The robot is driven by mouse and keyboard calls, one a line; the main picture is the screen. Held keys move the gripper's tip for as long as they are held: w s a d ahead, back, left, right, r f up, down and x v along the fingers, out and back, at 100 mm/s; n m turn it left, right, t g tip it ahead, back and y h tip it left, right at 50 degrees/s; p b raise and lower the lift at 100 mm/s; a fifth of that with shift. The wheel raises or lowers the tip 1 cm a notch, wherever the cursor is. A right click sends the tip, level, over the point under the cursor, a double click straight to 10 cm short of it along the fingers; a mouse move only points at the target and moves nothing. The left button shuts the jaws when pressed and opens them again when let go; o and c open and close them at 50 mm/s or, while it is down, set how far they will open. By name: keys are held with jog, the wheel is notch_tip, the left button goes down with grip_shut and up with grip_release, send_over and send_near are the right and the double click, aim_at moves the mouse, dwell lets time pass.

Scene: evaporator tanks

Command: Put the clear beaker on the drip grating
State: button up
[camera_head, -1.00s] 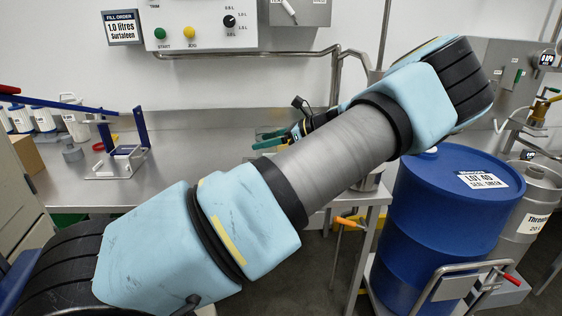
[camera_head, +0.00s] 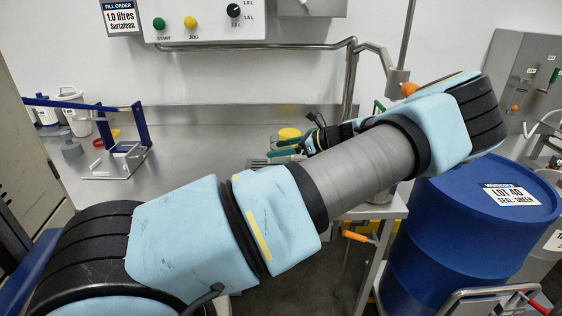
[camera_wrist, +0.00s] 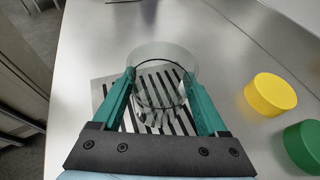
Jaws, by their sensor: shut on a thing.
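The clear beaker (camera_wrist: 160,61) is between the two green fingers of my gripper (camera_wrist: 160,88) in the wrist view, and the fingers are shut on its sides. The drip grating (camera_wrist: 103,88), a plate with dark slots, shows beneath and through the beaker. I cannot tell whether the beaker's base touches the grating or hangs a little above it. In the head view my gripper (camera_head: 290,152) is over the steel bench, partly hidden behind my arm. The beaker cannot be made out there.
A yellow cap (camera_wrist: 271,94) and a green cap (camera_wrist: 304,146) stand right of the grating in the wrist view. In the head view a blue drum (camera_head: 470,225) stands right of the bench. A blue-handled device (camera_head: 125,155) and white containers (camera_head: 72,115) stand at the left.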

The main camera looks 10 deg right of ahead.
jog(key=shift+f, duration=2.15)
jog(key=shift+f, duration=0.1)
jog(key=o, duration=1.3)
jog(key=b+v, duration=0.1)
jog(key=v, duration=1.1)
